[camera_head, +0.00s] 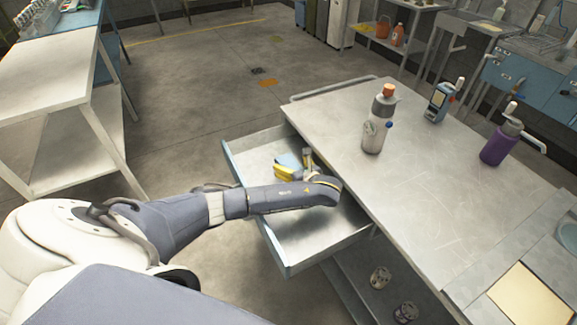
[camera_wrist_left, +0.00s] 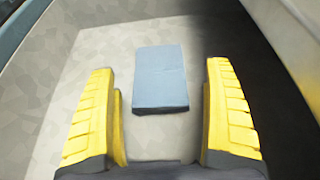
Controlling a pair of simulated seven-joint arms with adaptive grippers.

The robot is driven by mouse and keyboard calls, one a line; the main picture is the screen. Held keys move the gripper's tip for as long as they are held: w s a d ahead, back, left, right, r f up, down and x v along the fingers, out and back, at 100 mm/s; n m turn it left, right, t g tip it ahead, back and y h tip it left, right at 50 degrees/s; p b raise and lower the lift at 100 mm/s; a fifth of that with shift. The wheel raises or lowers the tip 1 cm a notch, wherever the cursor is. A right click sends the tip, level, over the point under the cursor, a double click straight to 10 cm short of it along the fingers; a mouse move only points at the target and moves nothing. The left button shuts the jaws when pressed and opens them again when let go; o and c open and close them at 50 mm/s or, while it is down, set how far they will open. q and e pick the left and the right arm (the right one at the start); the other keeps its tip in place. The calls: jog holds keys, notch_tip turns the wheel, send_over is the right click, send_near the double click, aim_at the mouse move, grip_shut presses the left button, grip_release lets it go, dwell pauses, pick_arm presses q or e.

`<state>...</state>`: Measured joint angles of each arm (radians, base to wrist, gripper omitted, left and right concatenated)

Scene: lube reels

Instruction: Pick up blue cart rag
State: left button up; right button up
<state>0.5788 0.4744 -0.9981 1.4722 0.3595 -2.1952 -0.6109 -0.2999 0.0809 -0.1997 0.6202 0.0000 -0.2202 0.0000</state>
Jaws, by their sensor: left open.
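The blue rag (camera_wrist_left: 161,77) is a folded blue block lying flat on the floor of the open drawer. In the left wrist view it lies ahead of and between my yellow fingers, touching neither. In the head view a part of the rag (camera_head: 287,160) shows in the drawer (camera_head: 300,268), beside the fingers. My left gripper (camera_wrist_left: 165,115) is open and empty, reaching into the drawer; in the head view the gripper (camera_head: 290,168) is partly covered by my own wrist. My right gripper is not in view.
The drawer walls (camera_head: 240,168) surround my left gripper. Two cans (camera_head: 380,277) sit on the lower shelf. A white table (camera_head: 50,75) stands at left.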

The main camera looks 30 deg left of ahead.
aim_at(287, 161)
pick_arm(q)
jog(key=shift+x, duration=2.25)
jog(key=shift+c, duration=0.5)
jog(key=c, duration=1.2)
jog(key=shift+o, duration=0.2)
jog(key=shift+r, duration=0.15)
